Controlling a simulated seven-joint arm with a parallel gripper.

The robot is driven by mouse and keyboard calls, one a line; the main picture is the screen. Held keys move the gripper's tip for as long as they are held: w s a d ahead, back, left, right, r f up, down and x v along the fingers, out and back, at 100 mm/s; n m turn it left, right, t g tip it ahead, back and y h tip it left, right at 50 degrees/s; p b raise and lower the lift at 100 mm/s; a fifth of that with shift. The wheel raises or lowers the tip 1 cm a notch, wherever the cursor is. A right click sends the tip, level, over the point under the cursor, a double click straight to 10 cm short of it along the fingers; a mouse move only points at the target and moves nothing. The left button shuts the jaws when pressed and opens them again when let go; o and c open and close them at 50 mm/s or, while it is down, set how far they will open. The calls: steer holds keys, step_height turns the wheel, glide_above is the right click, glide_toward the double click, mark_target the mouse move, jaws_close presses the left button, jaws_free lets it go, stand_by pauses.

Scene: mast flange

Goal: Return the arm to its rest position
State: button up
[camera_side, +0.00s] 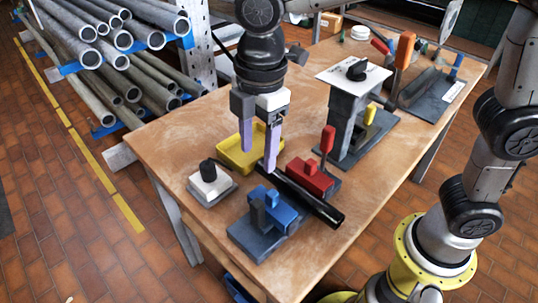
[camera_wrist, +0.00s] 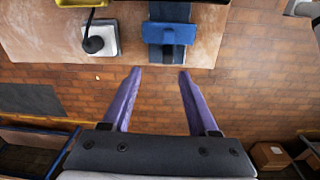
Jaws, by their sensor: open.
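My gripper (camera_side: 259,158) is open, with its two purple fingers pointing down and apart. In the side view it appears over the table, in front of the yellow tray and near the black tube. In the wrist view my gripper (camera_wrist: 160,74) has nothing between its fingers, and bare brick floor shows beyond the tips. The wooden table (camera_side: 175,145) carries all the parts. How high the fingertips are above the table I cannot tell exactly.
A yellow tray (camera_side: 232,158), white block with black knob (camera_side: 209,187), blue clamp (camera_side: 282,212), red clamp (camera_side: 308,178) and black tube (camera_side: 318,205) lie around my gripper. A tall stand with a white plate (camera_side: 335,77) is to the right. A pipe rack (camera_side: 195,45) stands left.

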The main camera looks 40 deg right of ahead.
steer(key=s+d+r+m+t, duration=0.2)
steer(key=s+d+r+m, duration=0.1)
steer(key=d, duration=0.5)
steer(key=s+d+r+m+t, duration=0.1)
steer(key=s+d+r+m, duration=0.25)
steer(key=d, duration=0.45)
steer(key=s+d+f+m+t, duration=0.2)
steer(key=s+d+f+m, duration=0.3)
steer(key=m, duration=0.5)
steer(key=s+f, duration=0.2)
steer(key=s, duration=0.1)
steer(key=shift+d+m, duration=0.15)
steer(key=shift+m, duration=0.2)
